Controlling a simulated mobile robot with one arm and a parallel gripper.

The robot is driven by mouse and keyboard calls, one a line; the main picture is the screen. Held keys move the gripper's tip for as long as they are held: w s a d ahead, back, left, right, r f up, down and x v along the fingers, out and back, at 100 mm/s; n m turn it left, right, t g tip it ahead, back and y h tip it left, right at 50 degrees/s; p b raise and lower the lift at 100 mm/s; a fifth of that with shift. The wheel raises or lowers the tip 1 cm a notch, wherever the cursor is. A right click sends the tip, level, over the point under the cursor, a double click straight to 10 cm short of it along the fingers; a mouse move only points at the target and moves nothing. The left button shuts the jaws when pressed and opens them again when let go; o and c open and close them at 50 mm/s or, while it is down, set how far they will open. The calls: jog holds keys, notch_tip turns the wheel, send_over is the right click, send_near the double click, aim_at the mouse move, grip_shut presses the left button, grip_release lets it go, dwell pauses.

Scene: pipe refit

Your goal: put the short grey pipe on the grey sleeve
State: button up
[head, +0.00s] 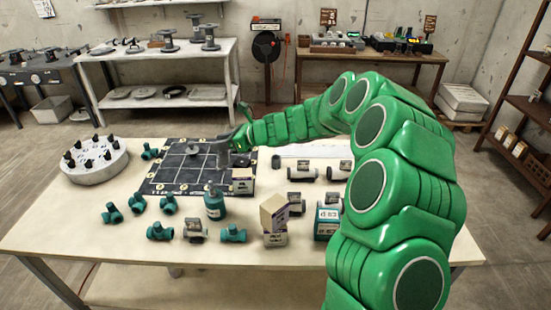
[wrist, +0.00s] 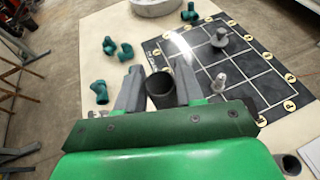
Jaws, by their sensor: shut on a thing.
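My gripper (wrist: 160,92) is shut on a short dark grey pipe (wrist: 161,85), whose open round end faces the wrist camera. In the head view, my gripper (head: 236,140) is above the right part of the black gridded board. Two grey pieces stand on the board: a wide flanged piece with a central stub (wrist: 219,38), also in the head view (head: 192,151), and a narrower, lighter stepped piece (wrist: 218,84). I cannot tell which is the grey sleeve. The held pipe looks raised and apart from both.
The board (head: 165,186) lies on a pale table (head: 75,235). A round pale disc (head: 92,172) with black pegs is left. Another dark pipe (head: 275,162) stands right of the board.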

jog(key=w+d+r+m+t, duration=0.1)
jog(key=w+d, duration=0.1)
jog(key=d, duration=0.7)
jog(key=w+d, duration=0.2)
jog(key=d, duration=0.8)
jog(key=w+a+f, duration=0.2)
jog(key=w+f, duration=0.7)
jog(key=w, duration=0.4)
jog(key=shift+w+a, duration=0.2)
jog(key=shift+w, duration=0.2)
jog(key=shift+f, duration=0.15)
jog(key=shift+w+f+t, duration=0.15)
jog(key=shift+f+t, duration=0.25)
jog(key=shift+f, duration=1.15)
jog(key=shift+f, duration=0.7)
jog(key=o, duration=1)
